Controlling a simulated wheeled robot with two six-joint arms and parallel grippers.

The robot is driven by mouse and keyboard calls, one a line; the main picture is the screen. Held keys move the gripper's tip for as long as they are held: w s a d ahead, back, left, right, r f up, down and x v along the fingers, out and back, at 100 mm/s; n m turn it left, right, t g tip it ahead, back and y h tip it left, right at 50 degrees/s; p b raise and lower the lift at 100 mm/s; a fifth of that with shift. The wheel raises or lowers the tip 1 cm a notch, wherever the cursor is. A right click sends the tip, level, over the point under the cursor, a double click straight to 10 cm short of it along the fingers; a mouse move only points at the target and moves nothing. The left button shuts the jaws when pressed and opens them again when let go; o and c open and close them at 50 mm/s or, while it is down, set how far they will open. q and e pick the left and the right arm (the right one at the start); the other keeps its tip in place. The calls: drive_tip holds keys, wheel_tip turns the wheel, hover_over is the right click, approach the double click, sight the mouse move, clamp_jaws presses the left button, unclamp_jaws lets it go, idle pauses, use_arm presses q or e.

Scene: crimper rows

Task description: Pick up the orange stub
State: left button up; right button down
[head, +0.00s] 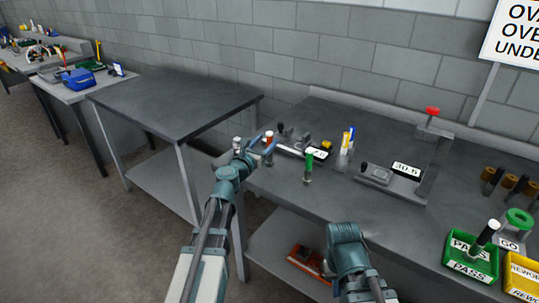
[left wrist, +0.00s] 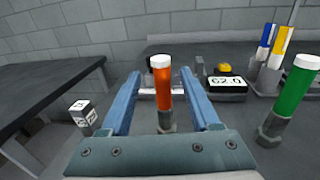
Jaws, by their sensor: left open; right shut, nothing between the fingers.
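The orange stub (left wrist: 162,90) with a white cap stands upright in a dark hex base in the left wrist view. It shows small at the near left of the bench in the head view (head: 268,140). My left gripper (left wrist: 167,100) is open, its two blue fingers on either side of the stub, with a gap visible on both sides. In the head view my left gripper (head: 258,143) reaches over the bench's left end. My right arm's wrist shows at the lower middle of the head view, but its fingers are hidden.
Further right are a red-knobbed press (head: 432,112), a green PASS bin (head: 472,258) and a yellow REWORK bin (head: 524,277). The left table (head: 175,97) is bare.

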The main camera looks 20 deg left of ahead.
use_arm(q)
drive_tip(key=shift+w+d, duration=0.2)
drive_tip(key=shift+w, duration=0.75)
drive_tip(key=shift+w+d, duration=0.25)
drive_tip(key=shift+w, duration=0.65)
drive_tip(key=shift+w+d, duration=0.2)
drive_tip(key=shift+w, duration=0.75)
drive_tip(key=shift+s, duration=0.1)
clamp_jaws()
